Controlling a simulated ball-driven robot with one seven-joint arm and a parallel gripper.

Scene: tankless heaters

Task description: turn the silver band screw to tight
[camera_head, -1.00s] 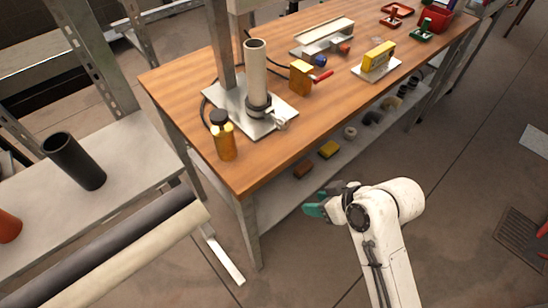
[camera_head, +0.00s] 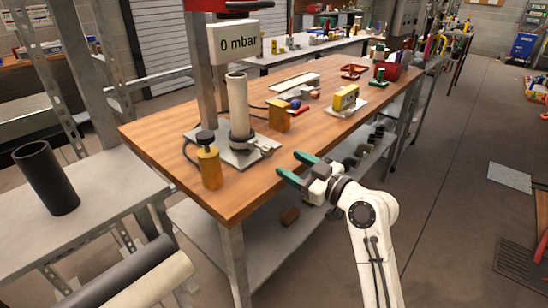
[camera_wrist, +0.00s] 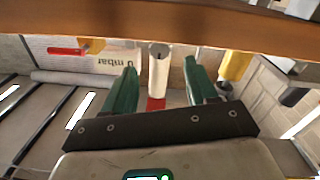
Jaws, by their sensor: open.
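The silver band screw (camera_head: 265,150) sticks out to the right from the dark band clamp (camera_head: 241,139) around the foot of the upright cream pipe (camera_head: 237,105). The pipe stands on a metal plate on the wooden bench. My gripper (camera_head: 297,166) is open and empty, with green fingers, beside the bench's front edge. It is right of and a little nearer than the screw, apart from it. In the wrist view, a pale pipe shows between the fingers (camera_wrist: 160,68); I cannot make out the screw there.
A brass pump (camera_head: 210,167) with a black knob stands left of the clamp. A brass block (camera_head: 279,115) and yellow meter (camera_head: 346,97) stand behind. The bench edge (camera_head: 262,203) is close to my gripper. A "0 mbar" display (camera_head: 237,43) hangs above.

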